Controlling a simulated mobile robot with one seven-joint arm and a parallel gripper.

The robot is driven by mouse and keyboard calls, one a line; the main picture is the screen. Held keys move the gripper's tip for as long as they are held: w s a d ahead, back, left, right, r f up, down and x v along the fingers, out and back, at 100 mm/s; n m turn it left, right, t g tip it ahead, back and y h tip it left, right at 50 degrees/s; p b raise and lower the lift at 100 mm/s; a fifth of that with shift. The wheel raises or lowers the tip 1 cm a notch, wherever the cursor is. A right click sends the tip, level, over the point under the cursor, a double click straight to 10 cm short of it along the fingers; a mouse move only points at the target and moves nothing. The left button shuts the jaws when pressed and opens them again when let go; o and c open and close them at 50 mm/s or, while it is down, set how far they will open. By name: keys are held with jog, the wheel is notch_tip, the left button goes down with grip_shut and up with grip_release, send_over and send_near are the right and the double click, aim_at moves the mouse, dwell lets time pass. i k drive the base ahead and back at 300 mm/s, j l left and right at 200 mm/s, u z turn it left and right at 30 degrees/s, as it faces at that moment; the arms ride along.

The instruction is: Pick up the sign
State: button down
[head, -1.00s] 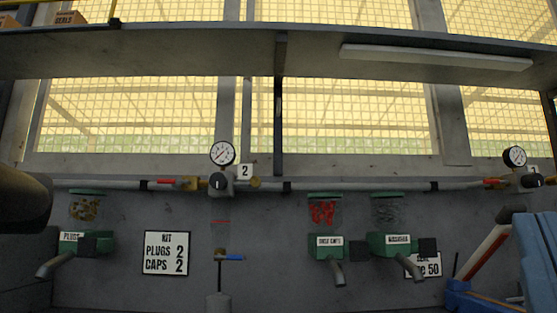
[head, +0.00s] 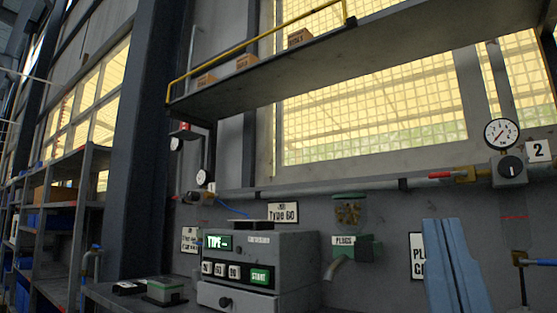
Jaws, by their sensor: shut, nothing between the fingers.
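Several signs with black print on white show on the back wall, and I cannot tell which one the task means. A "Type 60" sign (head: 283,212) is above the grey machine, near its top right. A second sign (head: 190,240) is left of the machine, its lower text too small to read. A third sign (head: 417,256), starting "PL", is partly hidden behind a blue two-part shape at the lower right. I cannot make out my gripper in this view.
The grey machine (head: 258,268) has a green display and a START button. A small grey-green box (head: 165,290) is on the bench to its left. A green PLUGS dispenser (head: 352,247) and a gauge (head: 502,133) are to the right. Shelving (head: 60,205) stands far left.

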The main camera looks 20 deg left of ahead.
aim_at(183, 125)
jog(key=i+j+u, duration=0.1)
jog(key=j+u, duration=0.25)
jog(key=i+j+u, duration=0.15)
jog(key=j+u, duration=0.2)
jog(key=i+j+u, duration=0.3)
jog(key=j, duration=0.1)
jog(key=i, duration=0.05)
